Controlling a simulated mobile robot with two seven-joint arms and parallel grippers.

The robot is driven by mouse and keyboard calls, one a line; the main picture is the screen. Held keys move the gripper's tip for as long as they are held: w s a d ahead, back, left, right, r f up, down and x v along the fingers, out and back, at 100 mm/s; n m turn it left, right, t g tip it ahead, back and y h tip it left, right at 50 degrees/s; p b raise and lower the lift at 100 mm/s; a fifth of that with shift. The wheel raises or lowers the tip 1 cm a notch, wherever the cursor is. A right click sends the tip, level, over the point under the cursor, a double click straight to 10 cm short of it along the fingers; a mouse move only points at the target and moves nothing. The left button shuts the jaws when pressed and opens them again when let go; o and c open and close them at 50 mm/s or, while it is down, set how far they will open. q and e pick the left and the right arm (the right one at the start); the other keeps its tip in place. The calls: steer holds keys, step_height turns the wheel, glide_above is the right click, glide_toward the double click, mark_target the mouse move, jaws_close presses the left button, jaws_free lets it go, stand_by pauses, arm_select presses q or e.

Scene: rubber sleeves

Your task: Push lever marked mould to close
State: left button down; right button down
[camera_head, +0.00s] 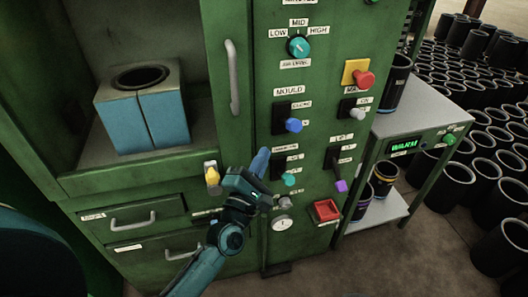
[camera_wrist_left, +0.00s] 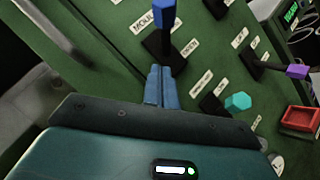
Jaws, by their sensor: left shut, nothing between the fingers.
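The mould lever, with a blue knob (camera_head: 294,125), sticks out of a black plate on the green machine panel, under the label MOULD (camera_head: 289,91). Its blue knob also shows at the top of the left wrist view (camera_wrist_left: 163,14). The mould (camera_head: 150,112), two blue-faced blocks with a round opening, stands in the recess at the left. My left gripper (camera_head: 262,158) is shut and empty, below and left of the lever in the head view. In the left wrist view its fingertips (camera_wrist_left: 159,72) point at the lever's base; whether they touch cannot be told. My right gripper is not in view.
A red button (camera_head: 365,79), a red tray-like box (camera_head: 326,210) and a yellow-and-white knob (camera_head: 211,174) are nearby. A door handle (camera_head: 232,77) projects at upper left.

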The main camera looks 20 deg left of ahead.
arm_select(q)
steer(key=s, duration=0.7)
steer(key=shift+s+f+b, duration=0.2)
steer(key=shift+f+b, duration=0.05)
steer(key=shift+b, duration=0.05)
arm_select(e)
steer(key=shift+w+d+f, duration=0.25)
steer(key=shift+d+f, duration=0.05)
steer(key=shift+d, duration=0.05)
arm_select(q)
steer(key=shift+d, duration=0.1)
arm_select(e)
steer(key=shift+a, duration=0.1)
